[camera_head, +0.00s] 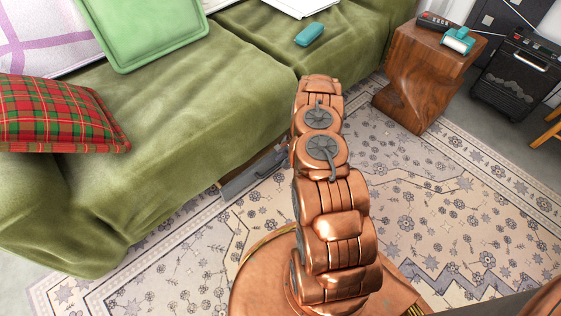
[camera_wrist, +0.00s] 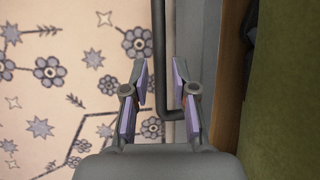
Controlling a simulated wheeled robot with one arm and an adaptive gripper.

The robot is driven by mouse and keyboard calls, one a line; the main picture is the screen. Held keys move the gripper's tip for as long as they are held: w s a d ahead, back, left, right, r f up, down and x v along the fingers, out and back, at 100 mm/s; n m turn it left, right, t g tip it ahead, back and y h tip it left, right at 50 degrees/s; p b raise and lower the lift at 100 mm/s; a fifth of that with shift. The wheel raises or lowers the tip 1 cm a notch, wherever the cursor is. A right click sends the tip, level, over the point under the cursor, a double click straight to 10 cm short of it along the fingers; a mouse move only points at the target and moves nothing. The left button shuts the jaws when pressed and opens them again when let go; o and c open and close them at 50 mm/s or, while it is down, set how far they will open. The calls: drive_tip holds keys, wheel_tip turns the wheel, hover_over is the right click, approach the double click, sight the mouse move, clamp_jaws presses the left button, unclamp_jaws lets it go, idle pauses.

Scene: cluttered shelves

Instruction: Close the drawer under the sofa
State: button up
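The drawer (camera_head: 250,178) under the green sofa (camera_head: 190,110) shows as a grey front sticking out past the sofa's lower edge, partly hidden by my arm. In the wrist view the grey drawer front (camera_wrist: 196,50) runs up the picture, with a brown wooden edge and a dark gap between it and the sofa (camera_wrist: 287,110). A dark bar handle (camera_wrist: 159,40) bends toward the front at its lower end. My gripper (camera_wrist: 159,62) is open, with one finger on each side of the handle and visible gaps to it. In the head view my gripper is hidden behind my arm.
A patterned rug (camera_head: 420,210) covers the floor before the sofa and is mostly clear.

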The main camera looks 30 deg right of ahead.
drive_tip(key=v, duration=0.9)
drive_tip(key=shift+r, duration=0.35)
drive_tip(key=shift+d, duration=0.1)
